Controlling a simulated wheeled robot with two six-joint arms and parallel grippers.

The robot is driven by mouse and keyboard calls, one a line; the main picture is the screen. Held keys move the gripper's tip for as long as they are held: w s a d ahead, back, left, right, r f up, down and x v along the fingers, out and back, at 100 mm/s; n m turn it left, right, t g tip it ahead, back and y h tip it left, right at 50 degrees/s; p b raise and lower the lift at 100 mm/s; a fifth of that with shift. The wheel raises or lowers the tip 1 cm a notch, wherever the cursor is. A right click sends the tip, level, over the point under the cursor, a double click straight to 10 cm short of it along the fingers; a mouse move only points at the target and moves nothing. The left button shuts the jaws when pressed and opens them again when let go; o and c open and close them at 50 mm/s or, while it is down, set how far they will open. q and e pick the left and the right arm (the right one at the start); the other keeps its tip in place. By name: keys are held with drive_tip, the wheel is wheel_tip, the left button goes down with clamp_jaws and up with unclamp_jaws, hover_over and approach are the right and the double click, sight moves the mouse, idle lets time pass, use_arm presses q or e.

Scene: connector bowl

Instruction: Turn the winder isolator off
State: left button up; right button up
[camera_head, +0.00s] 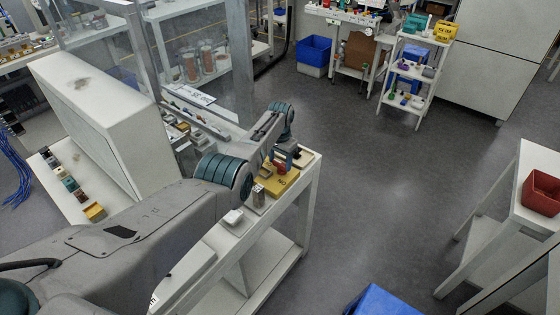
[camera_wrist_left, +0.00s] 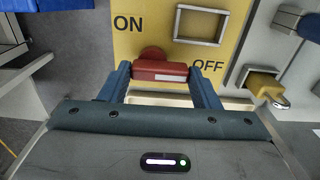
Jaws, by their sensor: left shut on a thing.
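The winder isolator is a yellow plate (camera_wrist_left: 140,18) with ON printed at its upper left and OFF at its lower right in the left wrist view. Its red handle (camera_wrist_left: 160,72) lies across the picture in front of a round red hub, its end towards OFF. My left gripper (camera_wrist_left: 160,71) has one blue finger at each end of the red handle and is shut on it. In the head view the yellow plate (camera_head: 280,182) lies on a white bench, with my left gripper (camera_head: 281,160) over its far part. My right gripper is in neither view.
A metal frame (camera_wrist_left: 202,25) stands on the plate near the fingers. A metal fitting with a yellow block (camera_wrist_left: 264,84) is to the right. A small white box (camera_head: 233,217) sits on the bench nearer me. A tall white cabinet (camera_head: 92,110) stands left of my arm.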

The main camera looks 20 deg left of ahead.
sight(280, 162)
use_arm(q)
drive_tip(key=shift+w+r, duration=0.1)
idle(0.4)
drive_tip(key=o, duration=1)
drive_tip(key=shift+r, duration=0.45)
wheel_tip(280, 162, up, 10)
drive_tip(key=shift+f, duration=0.1)
